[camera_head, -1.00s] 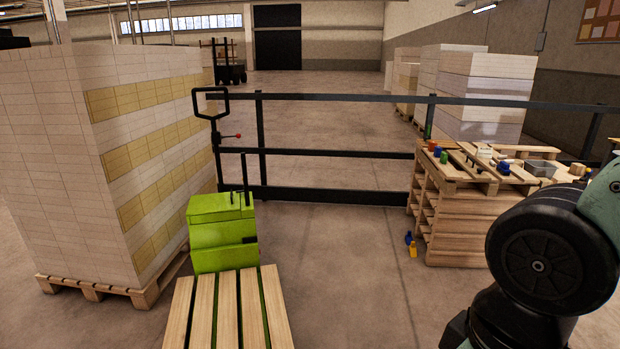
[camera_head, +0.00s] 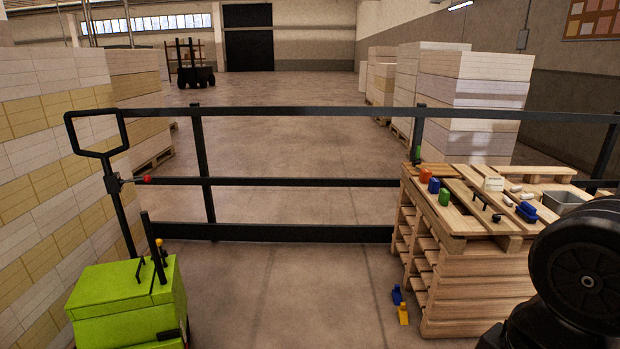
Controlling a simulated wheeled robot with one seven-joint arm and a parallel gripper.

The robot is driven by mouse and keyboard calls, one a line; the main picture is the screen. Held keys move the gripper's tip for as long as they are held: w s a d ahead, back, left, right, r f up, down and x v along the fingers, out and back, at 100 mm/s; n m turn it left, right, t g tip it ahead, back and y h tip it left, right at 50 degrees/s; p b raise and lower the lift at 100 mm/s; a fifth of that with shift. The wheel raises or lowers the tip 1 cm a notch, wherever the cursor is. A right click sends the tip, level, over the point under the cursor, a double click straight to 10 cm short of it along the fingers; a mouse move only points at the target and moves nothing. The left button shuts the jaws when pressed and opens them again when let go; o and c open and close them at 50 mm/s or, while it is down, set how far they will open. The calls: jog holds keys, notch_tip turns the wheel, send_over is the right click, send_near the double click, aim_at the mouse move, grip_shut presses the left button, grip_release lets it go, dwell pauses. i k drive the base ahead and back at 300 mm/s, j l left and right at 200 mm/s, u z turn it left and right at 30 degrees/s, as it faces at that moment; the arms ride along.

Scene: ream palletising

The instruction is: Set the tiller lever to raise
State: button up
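The tiller lever (camera_head: 136,180) is a short rod with a red knob, sticking out to the right from the tiller shaft at the left. The tiller (camera_head: 98,154) has a black loop handle on top and rises from behind the green pallet truck body (camera_head: 128,298). The lever looks about level, and its exact setting cannot be told. My gripper is not in view. Only a dark part of my arm shows at the lower right, well away from the lever.
A black railing (camera_head: 270,113) runs behind the truck. A tall ream stack (camera_head: 45,150) stands close at the left. A stack of wooden pallets (camera_head: 470,290) with small parts on top stands at the right. Small blue and yellow items lie beside it. The middle floor is clear.

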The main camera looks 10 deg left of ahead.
aim_at(146, 178)
jog(key=i+u, duration=0.15)
jog(key=i, duration=0.75)
jog(key=i+l+u, duration=0.1)
jog(key=i, duration=0.8)
jog(key=i+u, duration=0.3)
jog(key=u, duration=0.15)
jog(key=i+u, duration=0.45)
jog(key=i+l+u, duration=0.1)
jog(key=i+u, duration=0.15)
jog(key=u, duration=0.25)
jog(key=i+l+u, duration=0.25)
jog(key=u, duration=0.2)
jog(key=i+l+u, duration=0.6)
jog(key=k+j, duration=0.05)
jog(key=j, duration=0.05)
